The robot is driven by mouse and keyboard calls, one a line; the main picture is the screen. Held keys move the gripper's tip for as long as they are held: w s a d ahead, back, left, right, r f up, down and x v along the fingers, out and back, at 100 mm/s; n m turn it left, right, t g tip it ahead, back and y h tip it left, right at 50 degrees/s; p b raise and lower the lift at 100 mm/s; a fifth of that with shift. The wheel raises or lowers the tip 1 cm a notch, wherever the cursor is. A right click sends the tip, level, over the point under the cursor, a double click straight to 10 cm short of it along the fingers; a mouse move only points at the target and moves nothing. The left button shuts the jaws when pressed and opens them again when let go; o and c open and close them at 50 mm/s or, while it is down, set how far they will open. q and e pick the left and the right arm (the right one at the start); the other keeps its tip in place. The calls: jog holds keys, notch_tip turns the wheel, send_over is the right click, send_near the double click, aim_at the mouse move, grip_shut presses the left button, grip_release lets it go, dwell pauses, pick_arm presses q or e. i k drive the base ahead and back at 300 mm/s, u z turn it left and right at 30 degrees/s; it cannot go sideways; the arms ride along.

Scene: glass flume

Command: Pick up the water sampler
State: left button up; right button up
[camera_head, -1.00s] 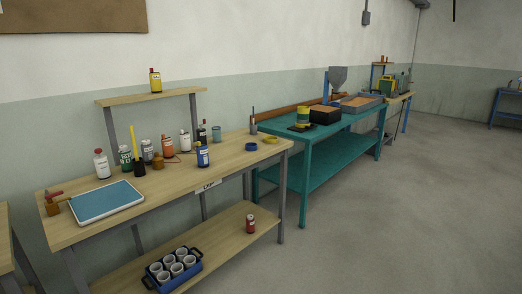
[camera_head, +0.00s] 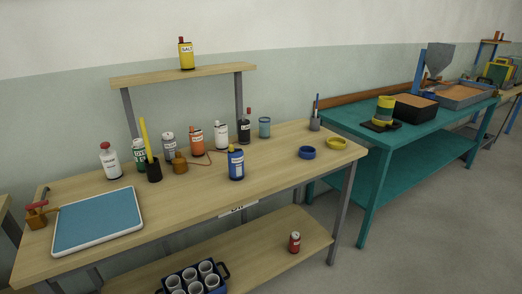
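I cannot tell for sure which object is the water sampler. On the wooden bench (camera_head: 250,190) stand several bottles, among them a white one with a red cap (camera_head: 110,162), an orange one (camera_head: 197,142), a blue one (camera_head: 236,164) and a dark one with a red top (camera_head: 244,130). A brass-coloured piece with a thin cord (camera_head: 180,163) lies among them. A yellow-and-green cylinder (camera_head: 385,108) stands on a dark base on the teal table (camera_head: 345,122). Neither of my grippers is in view.
A blue-topped tray (camera_head: 97,220) and a red-handled brass fitting (camera_head: 36,215) are at the bench's left. A yellow bottle (camera_head: 186,54) stands on the raised shelf. The lower shelf holds a blue cup carrier (camera_head: 222,277) and a red can (camera_head: 295,242). Floor (camera_head: 430,240) is clear at right.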

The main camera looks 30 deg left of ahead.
aim_at(236, 158)
jog(key=u, duration=0.75)
jog(key=i, duration=1.35)
jog(key=u, duration=1.1)
